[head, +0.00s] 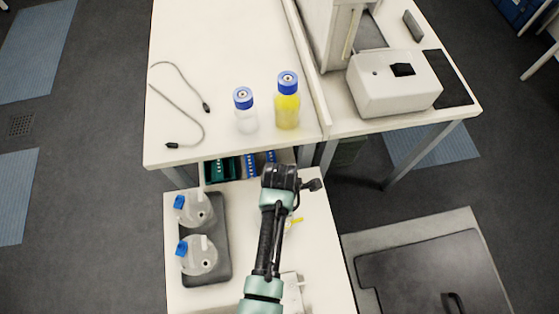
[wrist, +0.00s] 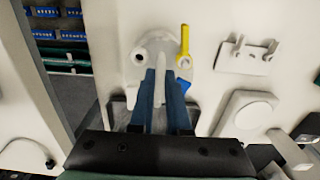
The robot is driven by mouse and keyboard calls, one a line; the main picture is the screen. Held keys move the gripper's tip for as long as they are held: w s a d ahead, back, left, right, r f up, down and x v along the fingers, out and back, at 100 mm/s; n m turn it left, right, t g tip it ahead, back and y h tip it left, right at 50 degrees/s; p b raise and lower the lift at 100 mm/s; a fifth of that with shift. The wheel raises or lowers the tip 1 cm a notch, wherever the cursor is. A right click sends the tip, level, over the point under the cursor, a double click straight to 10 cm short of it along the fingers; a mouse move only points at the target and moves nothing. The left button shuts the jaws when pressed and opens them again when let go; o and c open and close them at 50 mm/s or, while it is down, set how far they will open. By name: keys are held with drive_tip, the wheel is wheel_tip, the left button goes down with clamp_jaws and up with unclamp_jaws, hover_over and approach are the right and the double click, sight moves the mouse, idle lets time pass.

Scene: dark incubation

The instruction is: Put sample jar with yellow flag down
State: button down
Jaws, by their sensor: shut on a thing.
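The sample jar with the yellow flag (wrist: 150,45) is in the wrist view, pale with a round lid. Its yellow flag (wrist: 184,40) sticks out on the right, with a blue part below it. My gripper (wrist: 160,78) is shut on the upright white grip of the lid, between its two blue fingers. In the head view the arm hides most of the jar; only the yellow flag (head: 297,220) and a pale bit of jar show. I cannot tell whether the jar's base touches the white bench (head: 325,265).
Two similar jars with blue parts (head: 194,208) (head: 199,256) stand in a dark tray (head: 221,262) on the left. A white two-pronged holder (wrist: 243,56) lies right of the jar in the wrist view. Blue-capped bottles (head: 287,100) (head: 245,112) stand on the far table.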

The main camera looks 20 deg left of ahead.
drive_tip(key=c, duration=1.3)
unclamp_jaws()
drive_tip(key=shift+f, duration=0.1)
drive_tip(key=o, duration=0.4)
